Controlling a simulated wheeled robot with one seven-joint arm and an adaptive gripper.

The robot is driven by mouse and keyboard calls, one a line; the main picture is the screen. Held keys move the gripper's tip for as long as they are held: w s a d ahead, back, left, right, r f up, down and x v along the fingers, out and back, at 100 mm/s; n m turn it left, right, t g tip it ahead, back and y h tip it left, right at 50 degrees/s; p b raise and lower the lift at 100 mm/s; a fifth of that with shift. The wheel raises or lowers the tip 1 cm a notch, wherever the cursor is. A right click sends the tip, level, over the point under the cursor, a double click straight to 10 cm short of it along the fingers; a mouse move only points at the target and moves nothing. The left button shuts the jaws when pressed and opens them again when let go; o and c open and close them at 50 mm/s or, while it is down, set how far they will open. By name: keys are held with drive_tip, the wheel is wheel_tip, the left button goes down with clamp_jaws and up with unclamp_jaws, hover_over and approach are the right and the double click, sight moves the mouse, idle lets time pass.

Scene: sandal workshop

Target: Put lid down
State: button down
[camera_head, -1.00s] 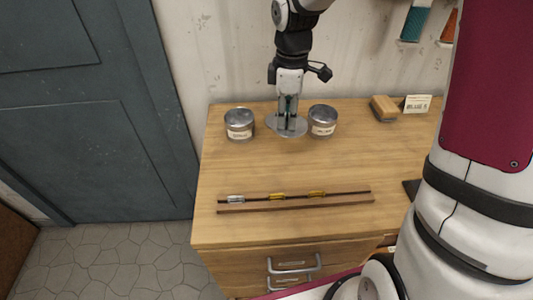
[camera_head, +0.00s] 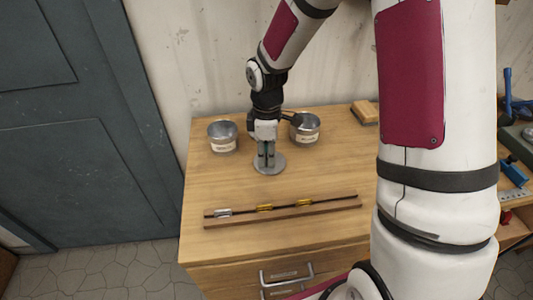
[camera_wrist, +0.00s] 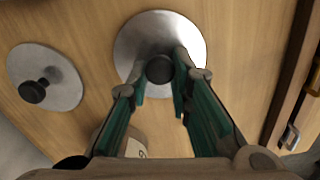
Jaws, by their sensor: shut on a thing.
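My gripper (camera_head: 266,160) is shut on the dark knob (camera_wrist: 160,68) of a round grey metal lid (camera_head: 271,170), which also shows in the wrist view (camera_wrist: 133,42). The lid is level, at or just above the wooden top, in front of two tins. I cannot tell if it touches the wood.
A wooden rail (camera_head: 335,205) with a thin rod and small metal and yellow pieces lies in front of the lid. A wooden block (camera_head: 364,112) is at the back right. Bare wood (camera_head: 215,185) lies left of the lid.

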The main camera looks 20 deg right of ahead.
drive_tip(key=shift+f, duration=0.15)
drive_tip(key=c, duration=1.4)
unclamp_jaws()
drive_tip(key=shift+c, duration=0.2)
wheel_tip(320, 180, up, 12)
drive_tip(key=s+r+m+t, duration=0.1)
drive_tip(key=s+r+m, duration=0.3)
drive_tip(key=s, duration=0.3)
drive_tip(key=s+r+m+t, duration=0.2)
drive_tip(key=s+r+m, duration=0.2)
drive_tip(key=s, duration=0.4)
drive_tip(key=s+d+r+m+t, duration=0.1)
drive_tip(key=s+r+m, duration=0.3)
drive_tip(key=s, duration=0.4)
drive_tip(key=shift+s+m+t, duration=0.15)
drive_tip(key=shift+m+t, duration=0.25)
drive_tip(key=shift+m, duration=0.4)
drive_tip(key=shift+r, duration=0.15)
